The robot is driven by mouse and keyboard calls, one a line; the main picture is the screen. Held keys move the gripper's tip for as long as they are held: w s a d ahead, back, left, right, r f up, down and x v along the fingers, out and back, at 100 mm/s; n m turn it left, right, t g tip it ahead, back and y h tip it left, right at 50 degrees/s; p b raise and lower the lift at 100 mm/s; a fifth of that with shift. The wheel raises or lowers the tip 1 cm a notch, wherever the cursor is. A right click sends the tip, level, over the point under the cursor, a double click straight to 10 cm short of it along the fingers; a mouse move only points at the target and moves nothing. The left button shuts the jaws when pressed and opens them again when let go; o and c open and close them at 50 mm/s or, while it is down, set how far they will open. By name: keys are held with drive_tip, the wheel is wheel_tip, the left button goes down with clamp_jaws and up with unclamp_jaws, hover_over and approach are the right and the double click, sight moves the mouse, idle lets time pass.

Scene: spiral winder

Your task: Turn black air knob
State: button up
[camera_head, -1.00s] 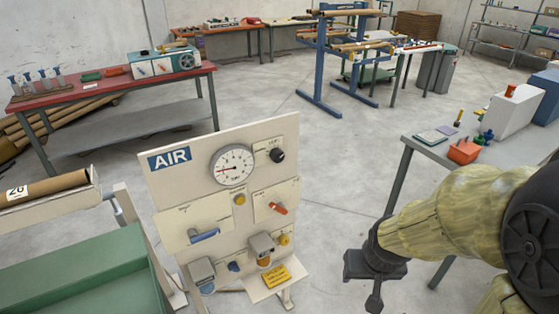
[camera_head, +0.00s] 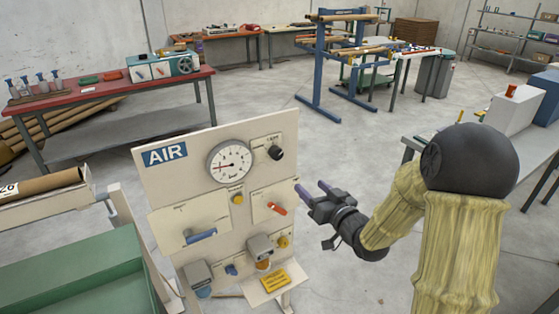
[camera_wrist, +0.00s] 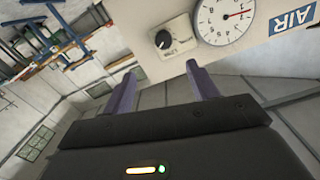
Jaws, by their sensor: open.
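The black air knob (camera_head: 276,152) is on the upper right of the cream AIR panel (camera_head: 160,185), to the right of the round gauge (camera_head: 230,162). In the wrist view the knob (camera_wrist: 164,40) has a white mark and sits on a small pale plate, beyond my fingertips and between their lines. My gripper (camera_head: 311,192) is open and empty, right of the panel and lower than the knob in the head view. Its two purple fingers point toward the panel. It is apart from the knob.
The panel also carries a red-orange lever (camera_head: 277,208), a blue handle (camera_head: 201,236), yellow knobs and a yellow tag (camera_head: 274,280). A green surface (camera_head: 85,270) lies at the lower left.

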drive_tip(key=shift+a+r, duration=0.15)
drive_tip(key=shift+r, duration=0.05)
drive_tip(key=p, duration=0.4)
approach(278, 156)
drive_tip(key=x, duration=0.9)
drive_tip(key=shift+w, duration=0.25)
drive_tip(key=c, duration=1)
